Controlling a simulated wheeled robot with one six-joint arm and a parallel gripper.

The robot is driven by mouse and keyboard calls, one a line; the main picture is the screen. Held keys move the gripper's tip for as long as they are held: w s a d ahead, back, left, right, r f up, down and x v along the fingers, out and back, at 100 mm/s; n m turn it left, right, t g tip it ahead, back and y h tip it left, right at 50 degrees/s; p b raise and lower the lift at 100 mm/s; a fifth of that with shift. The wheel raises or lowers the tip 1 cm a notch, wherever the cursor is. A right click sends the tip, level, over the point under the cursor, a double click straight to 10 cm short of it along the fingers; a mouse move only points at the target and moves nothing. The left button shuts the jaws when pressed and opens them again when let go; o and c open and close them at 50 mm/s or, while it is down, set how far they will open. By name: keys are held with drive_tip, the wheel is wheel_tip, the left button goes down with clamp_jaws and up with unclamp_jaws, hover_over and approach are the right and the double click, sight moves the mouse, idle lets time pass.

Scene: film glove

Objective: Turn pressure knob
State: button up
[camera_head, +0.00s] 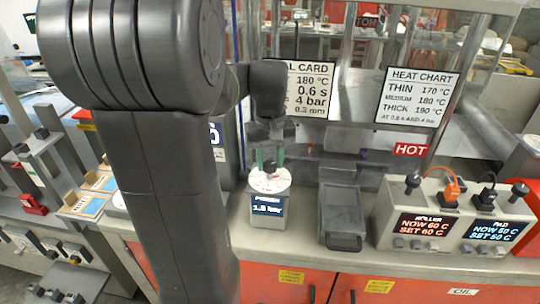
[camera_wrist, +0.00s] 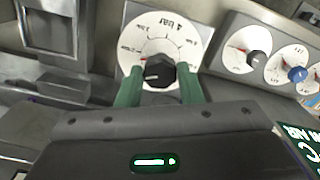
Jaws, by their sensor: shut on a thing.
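The pressure knob (camera_wrist: 160,73) is black with a white pointer line and sits on a white dial marked in bar (camera_wrist: 163,30). My gripper (camera_wrist: 160,88) has its green fingers on both sides of the knob, shut on it. In the head view my gripper (camera_head: 268,163) points down onto the round dial (camera_head: 279,185) of the pressure unit, and the knob is mostly hidden there. The unit's front display (camera_head: 267,206) reads about 1.8 bar, though the digits are blurred. A card behind (camera_head: 311,90) lists 180 °C, 0.6 s, 4 bar and 0.3 mm.
A grey box (camera_head: 341,215) stands right of the pressure unit. Farther right, a heater controller (camera_head: 425,225) shows roller 60 C and pad 50 C. A heat chart (camera_head: 416,97) and a red HOT sign (camera_head: 411,150) are behind. Other dials (camera_wrist: 247,50) show beside the knob in the wrist view.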

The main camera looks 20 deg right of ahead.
sight(270, 163)
drive_tip(key=shift+m+p, duration=0.45)
drive_tip(key=shift+m, duration=1.55)
drive_tip(key=o, duration=1)
drive_tip(key=shift+c, duration=0.2)
drive_tip(key=shift+r, duration=0.1)
wheel_tip(270, 163, up, 14)
drive_tip(key=shift+f, duration=0.25)
